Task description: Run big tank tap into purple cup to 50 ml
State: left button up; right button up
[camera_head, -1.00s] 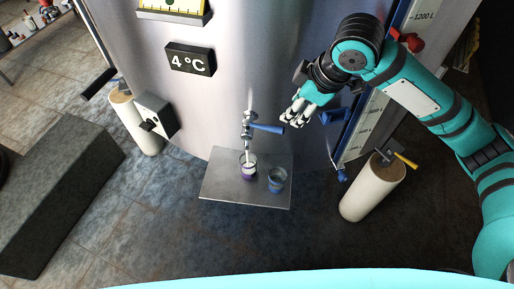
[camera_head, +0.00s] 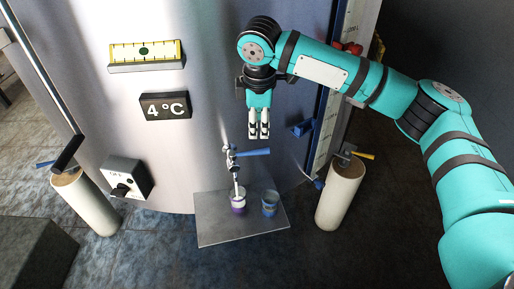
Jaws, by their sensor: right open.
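The big tank (camera_head: 205,60) is a tall steel wall. Its tap (camera_head: 230,156) has a blue lever handle (camera_head: 250,152) pointing right and a spout running down. The purple cup (camera_head: 238,208) stands upright on a metal shelf (camera_head: 215,232) under the spout. It looks pale at the top and purple below; its fill level is too small to read, and I cannot tell whether liquid runs. My right gripper (camera_head: 259,135) is open and empty, fingers pointing down, just above the lever and apparently apart from it. My left gripper is not in view.
A blue cup (camera_head: 269,206) stands right of the purple one on the shelf. Pale cylindrical legs stand left (camera_head: 88,203) and right (camera_head: 340,195). A switch box (camera_head: 127,179), a 4°C display (camera_head: 165,106) and a yellow gauge (camera_head: 146,52) are on the tank. A blue-framed level scale (camera_head: 328,125) stands right.

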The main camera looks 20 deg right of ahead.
aim_at(256, 150)
jog(key=f, duration=0.2)
jog(key=f+p, duration=0.1)
jog(key=f, duration=0.1)
jog(key=w+f, duration=0.1)
jog(key=f, duration=0.2)
jog(key=shift+a, duration=0.25)
jog(key=f, duration=0.2)
jog(key=w+f+p, duration=0.1)
jog(key=shift+d+f, duration=0.2)
jog(key=shift+f, duration=0.6)
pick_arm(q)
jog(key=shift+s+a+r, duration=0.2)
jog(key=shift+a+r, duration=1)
pick_arm(e)
grip_shut()
